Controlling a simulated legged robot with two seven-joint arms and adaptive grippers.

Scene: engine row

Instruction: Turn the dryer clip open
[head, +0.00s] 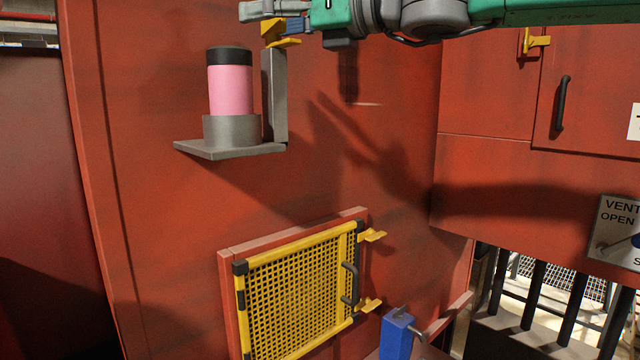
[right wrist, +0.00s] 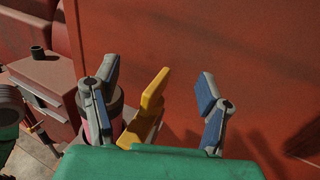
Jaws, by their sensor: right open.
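The yellow dryer clip (head: 283,42) sits at the top of a grey upright bracket (head: 274,95), beside the pink dryer canister (head: 231,90) with its black cap. My right gripper (head: 272,17) is at the clip, at the top of the head view. In the right wrist view the clip (right wrist: 152,92) stands between the spread fingers of my right gripper (right wrist: 158,82), nearer the left finger. A gap shows on both sides of it, and I cannot tell of any contact. The canister is partly hidden behind the left finger there. My left gripper is not in view.
A grey shelf (head: 215,151) sticks out under the canister. Below are a yellow mesh door (head: 295,290) with yellow clips and a blue block (head: 396,335) with a lever. Red cabinet doors (head: 590,85) stand at the right. The red wall between is clear.

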